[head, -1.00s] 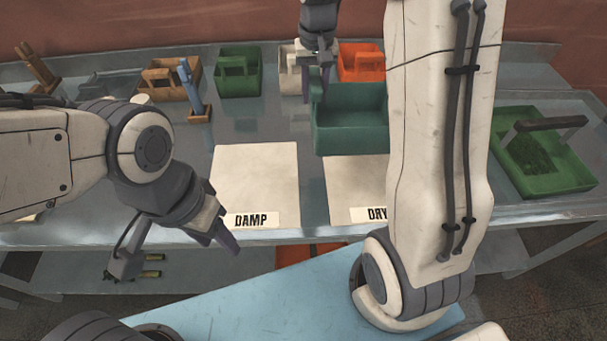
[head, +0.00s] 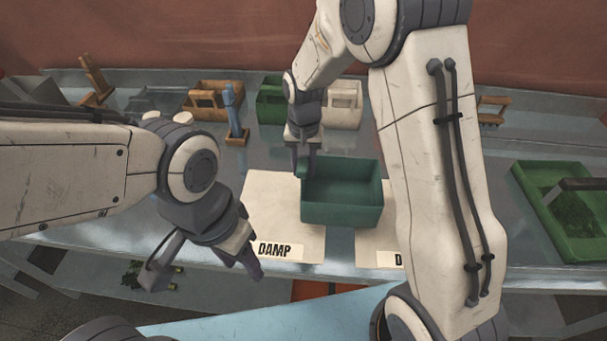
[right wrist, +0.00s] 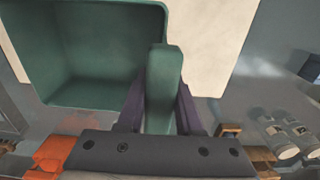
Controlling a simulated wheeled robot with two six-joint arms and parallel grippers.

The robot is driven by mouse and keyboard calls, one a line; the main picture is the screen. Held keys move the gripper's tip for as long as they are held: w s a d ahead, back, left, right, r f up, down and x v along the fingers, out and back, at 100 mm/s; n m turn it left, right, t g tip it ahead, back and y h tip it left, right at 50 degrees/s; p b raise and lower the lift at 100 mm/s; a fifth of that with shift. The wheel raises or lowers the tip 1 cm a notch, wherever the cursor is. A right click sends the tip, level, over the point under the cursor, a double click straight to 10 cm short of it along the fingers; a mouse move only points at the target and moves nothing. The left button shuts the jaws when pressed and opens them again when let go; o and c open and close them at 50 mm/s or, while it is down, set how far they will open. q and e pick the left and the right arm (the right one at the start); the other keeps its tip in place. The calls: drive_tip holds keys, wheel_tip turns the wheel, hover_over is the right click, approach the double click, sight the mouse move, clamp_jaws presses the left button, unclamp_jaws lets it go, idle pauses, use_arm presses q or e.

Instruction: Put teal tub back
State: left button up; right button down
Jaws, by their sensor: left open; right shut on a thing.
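The teal tub (head: 342,213) is an open box in the middle of the head view, overlapping the right part of the DAMP mat (head: 262,205) and the gap beside the DRY mat (head: 372,248). I cannot tell whether it touches the table. My right gripper (head: 304,168) is shut on the tub's upright handle at its left back. The right wrist view shows the teal handle (right wrist: 163,85) between the fingers, with the tub's interior (right wrist: 85,65) at left. My left gripper (head: 252,266) is open and empty, low in front of the DAMP mat.
Along the back stand a brown caddy (head: 214,100), a green caddy (head: 271,103) and a cream caddy (head: 343,108). A blue-handled tool (head: 236,115) stands in front of the brown caddy. A green tray (head: 590,240) is at right. My right arm hides part of the table.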

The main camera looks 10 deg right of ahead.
wheel_tip(320, 180, down, 4)
drive_tip(key=shift+a+r+p, duration=0.15)
drive_tip(key=shift+p, duration=0.6)
drive_tip(key=shift+f, duration=0.25)
drive_tip(key=c, duration=0.6)
unclamp_jaws()
drive_tip(key=shift+f, duration=0.1)
